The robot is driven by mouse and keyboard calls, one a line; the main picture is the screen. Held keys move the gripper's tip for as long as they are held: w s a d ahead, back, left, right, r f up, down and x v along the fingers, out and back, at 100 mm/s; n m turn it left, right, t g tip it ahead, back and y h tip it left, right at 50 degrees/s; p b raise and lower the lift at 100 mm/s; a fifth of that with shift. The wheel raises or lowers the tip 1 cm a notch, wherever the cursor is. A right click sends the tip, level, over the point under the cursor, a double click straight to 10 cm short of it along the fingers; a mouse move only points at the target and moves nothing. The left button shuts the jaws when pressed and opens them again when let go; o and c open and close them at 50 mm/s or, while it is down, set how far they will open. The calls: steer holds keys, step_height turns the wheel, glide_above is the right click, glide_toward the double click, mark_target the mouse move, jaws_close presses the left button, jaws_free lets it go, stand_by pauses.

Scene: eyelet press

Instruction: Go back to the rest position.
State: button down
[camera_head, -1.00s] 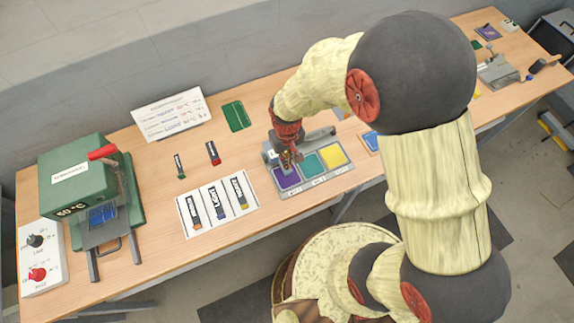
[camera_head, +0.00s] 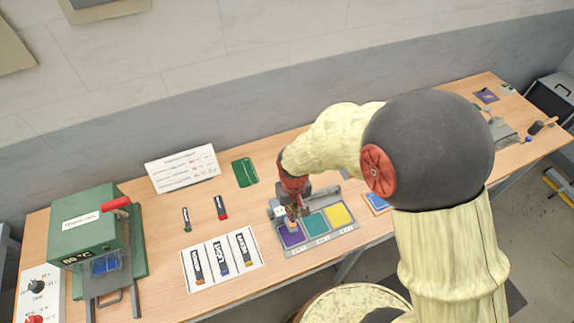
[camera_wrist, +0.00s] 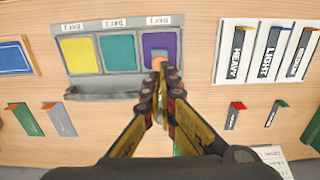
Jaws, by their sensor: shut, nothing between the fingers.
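My gripper (camera_head: 293,217) is above the left end of the grey tray (camera_head: 335,233), over its purple compartment (camera_head: 291,236). In the wrist view my gripper (camera_wrist: 159,66) has its fingertips together with nothing between them. They overlap the edge of the purple compartment (camera_wrist: 172,46), labelled DAY 1, where a small orange and blue-violet patch shows at the tips. I cannot tell how high the fingertips are above the tray. The teal compartment (camera_wrist: 118,52) and the yellow compartment (camera_wrist: 80,57) are beside it.
A green press (camera_head: 92,232) with a red handle stands at the left. A white card (camera_head: 222,258) with several labelled sticks lies left of the tray. A sign (camera_head: 181,168) and a green mat (camera_head: 245,172) are behind. A blue piece (camera_head: 377,201) lies right of the tray.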

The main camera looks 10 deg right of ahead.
steer(key=s+d+r+m+t+b, duration=0.3)
steer(key=s+d+r+t+b, duration=0.2)
steer(key=s+d+r+b, duration=0.7)
steer(key=shift+r+t+b, duration=0.3)
steer(key=shift+r+b, duration=0.45)
steer(key=shift+b, duration=2.15)
steer(key=shift+s, duration=0.15)
steer(key=shift+a, duration=0.1)
